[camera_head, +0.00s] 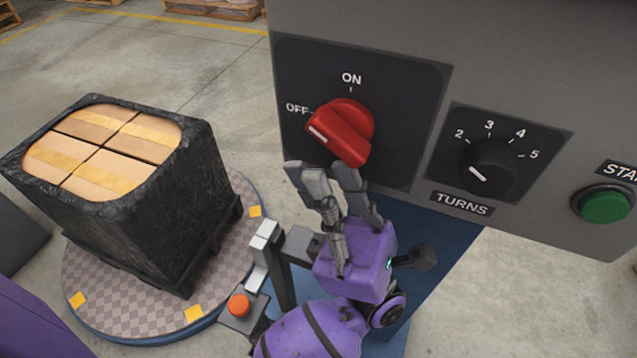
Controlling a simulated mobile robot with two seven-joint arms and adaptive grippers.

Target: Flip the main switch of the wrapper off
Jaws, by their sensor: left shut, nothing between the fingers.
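The main switch (343,133) is a red rotary knob on a black plate on the grey control panel. Its raised handle has a white mark at the left end, on the side of the OFF label (297,109). The ON label (351,78) is above the knob. My left gripper (326,176) is just below the knob, with its grey fingers pointing up toward it. It is shut and empty. I cannot tell whether a fingertip touches the handle. My right gripper is not in view.
A black TURNS dial (489,167) and a green start button (606,204) are right of the switch. At left, a black-wrapped load of cartons (135,215) stands on a round turntable (125,318). An orange-topped post (239,306) is beside my left arm.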

